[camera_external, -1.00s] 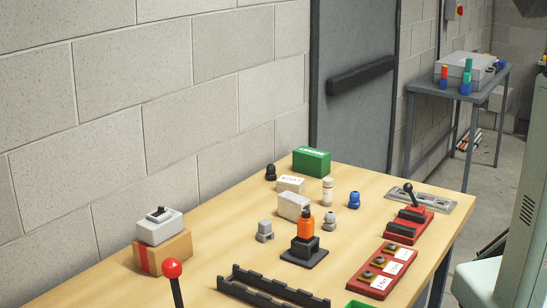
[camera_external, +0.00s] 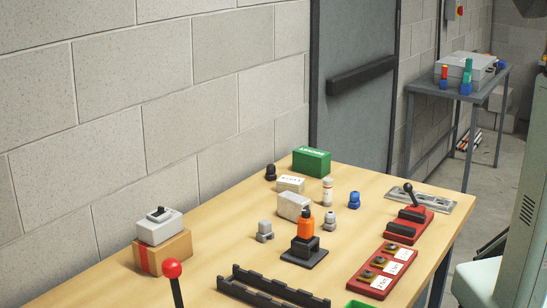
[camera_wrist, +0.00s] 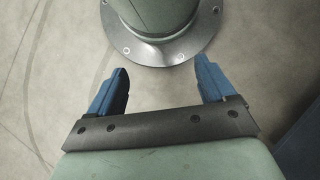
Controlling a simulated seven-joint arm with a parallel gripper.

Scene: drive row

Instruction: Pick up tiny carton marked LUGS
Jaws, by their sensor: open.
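A tiny pale carton with dark lettering on its top (camera_external: 291,184) sits on the wooden table, in front of the green box; the lettering is too small to read surely. A larger whitish carton (camera_external: 293,206) stands just in front of it, with no readable mark. A green box with white lettering (camera_external: 312,162) stands behind both. I cannot confirm which carton says LUGS. My gripper (camera_wrist: 161,80) shows only in the wrist view, open and empty, blue fingers wide apart, above bare floor and my round base flange. No carton is in that view.
Around the cartons stand a dark knob piece (camera_external: 270,172), a white bottle (camera_external: 327,190), a blue piece (camera_external: 354,200), grey fittings (camera_external: 264,231) and an orange bottle on a black stand (camera_external: 305,226). A black rack (camera_external: 270,288) and red-knobbed lever (camera_external: 172,269) are nearer.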

